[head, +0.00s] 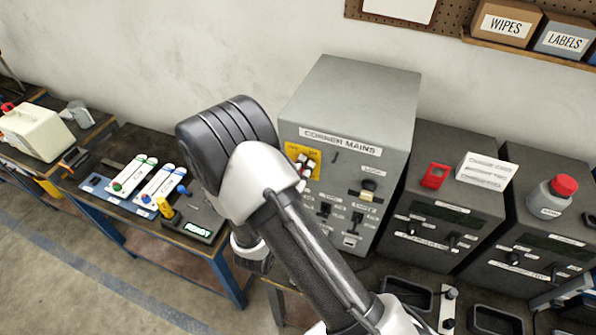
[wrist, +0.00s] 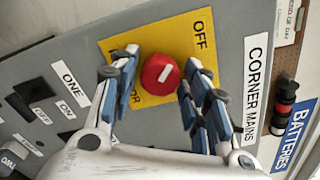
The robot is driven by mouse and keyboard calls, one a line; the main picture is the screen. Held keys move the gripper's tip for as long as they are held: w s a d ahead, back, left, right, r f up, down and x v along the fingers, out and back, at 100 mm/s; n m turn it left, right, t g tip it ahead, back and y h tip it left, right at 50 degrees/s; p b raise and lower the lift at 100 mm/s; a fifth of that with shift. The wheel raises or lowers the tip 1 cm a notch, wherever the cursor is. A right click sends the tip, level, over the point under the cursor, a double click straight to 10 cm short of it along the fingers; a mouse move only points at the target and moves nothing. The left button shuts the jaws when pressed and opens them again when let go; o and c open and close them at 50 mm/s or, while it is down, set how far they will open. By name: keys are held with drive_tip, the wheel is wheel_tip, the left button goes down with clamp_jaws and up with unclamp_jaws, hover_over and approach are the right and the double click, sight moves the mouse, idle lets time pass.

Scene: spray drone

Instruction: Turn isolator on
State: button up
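The isolator is a round red knob (wrist: 160,74) on a yellow plate (wrist: 150,40) on the front of the grey CORNER MAINS box (head: 355,95). A white bar on the knob slants toward the word OFF on the plate. In the wrist view my gripper (wrist: 161,60) is open, with one finger on each side of the knob and visible gaps between. The fingers cover parts of the plate, including some lettering. In the head view the yellow plate (head: 293,151) shows beside my arm, with my fingertips in front of it; the knob is mostly hidden there.
The same panel has a black switch (wrist: 33,98) marked ON and OFF near a ONE label, and a key-like switch (head: 368,188). Grey units (head: 455,215) stand to the right, with a red item on top. A bench with a READY display (head: 197,229) is at left.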

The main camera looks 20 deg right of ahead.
drive_tip(key=c, duration=0.7)
drive_tip(key=shift+m, duration=0.3)
drive_tip(key=m+b, duration=1.6)
drive_tip(key=m, duration=0.1)
drive_tip(key=shift+f+b, duration=0.1)
drive_tip(key=shift+b, duration=0.2)
drive_tip(key=shift+m, duration=0.3)
drive_tip(key=o, duration=1.1)
